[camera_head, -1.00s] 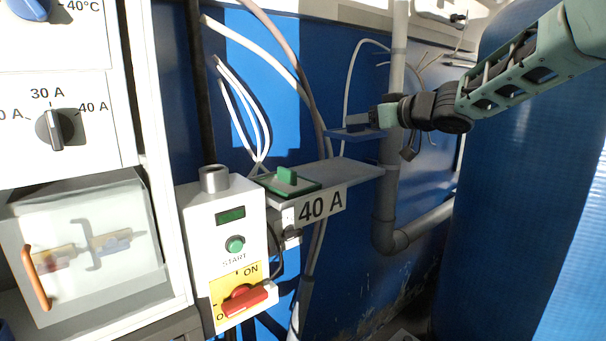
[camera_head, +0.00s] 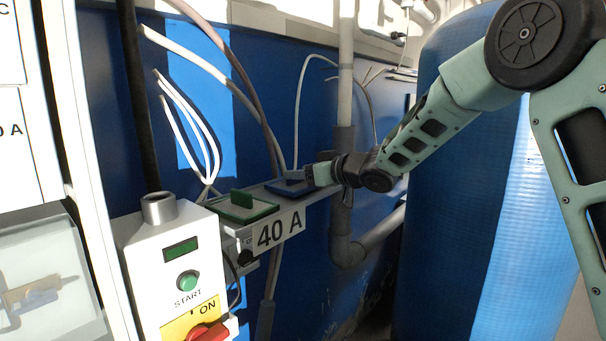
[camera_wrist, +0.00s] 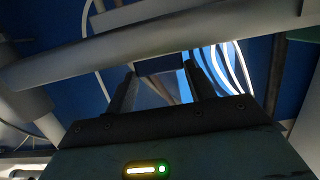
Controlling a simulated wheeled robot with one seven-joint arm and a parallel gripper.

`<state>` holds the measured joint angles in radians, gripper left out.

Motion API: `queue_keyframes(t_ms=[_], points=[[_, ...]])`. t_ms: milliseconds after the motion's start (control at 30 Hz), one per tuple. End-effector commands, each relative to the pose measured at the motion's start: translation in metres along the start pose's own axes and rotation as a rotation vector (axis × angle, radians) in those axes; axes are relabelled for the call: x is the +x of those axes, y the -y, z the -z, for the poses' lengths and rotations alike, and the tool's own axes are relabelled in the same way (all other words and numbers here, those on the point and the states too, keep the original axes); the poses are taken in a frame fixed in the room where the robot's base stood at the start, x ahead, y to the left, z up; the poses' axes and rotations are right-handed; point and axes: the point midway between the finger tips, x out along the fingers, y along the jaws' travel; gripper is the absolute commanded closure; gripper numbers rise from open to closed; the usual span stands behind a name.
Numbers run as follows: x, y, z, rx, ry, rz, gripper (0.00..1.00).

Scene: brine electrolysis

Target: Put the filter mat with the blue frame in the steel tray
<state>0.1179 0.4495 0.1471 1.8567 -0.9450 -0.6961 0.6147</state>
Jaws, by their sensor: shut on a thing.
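The filter mat with the blue frame (camera_head: 287,188) is at the far part of the grey shelf with the 40 A label (camera_head: 318,194). My gripper (camera_head: 308,176) is shut on its upright handle, coming in from the right. The mat looks level and very low over the shelf; I cannot tell whether it touches. In the wrist view a dark block (camera_wrist: 160,65) shows between my gripper's fingers (camera_wrist: 160,80), probably the mat's handle. I cannot make out a separate steel tray.
A green-framed mat with a green handle (camera_head: 243,207) lies on the near part of the shelf. The control box (camera_head: 178,250) stands in front at left. White cables (camera_head: 188,125) hang behind the shelf. A grey pipe (camera_head: 345,235) and a large blue cylinder (camera_head: 455,210) are at right.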

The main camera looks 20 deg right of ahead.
Motion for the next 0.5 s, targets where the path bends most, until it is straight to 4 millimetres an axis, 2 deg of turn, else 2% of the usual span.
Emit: queue_keyframes(t_ms=[400, 433, 500], points=[[0.0012, -0.0003, -0.0067, 0.000, -0.001, -0.001, 0.69], [0.0011, -0.0003, -0.0062, 0.000, -0.001, -0.001, 0.41], [0.0010, -0.0003, -0.0057, 0.000, -0.001, -0.001, 0.24]])
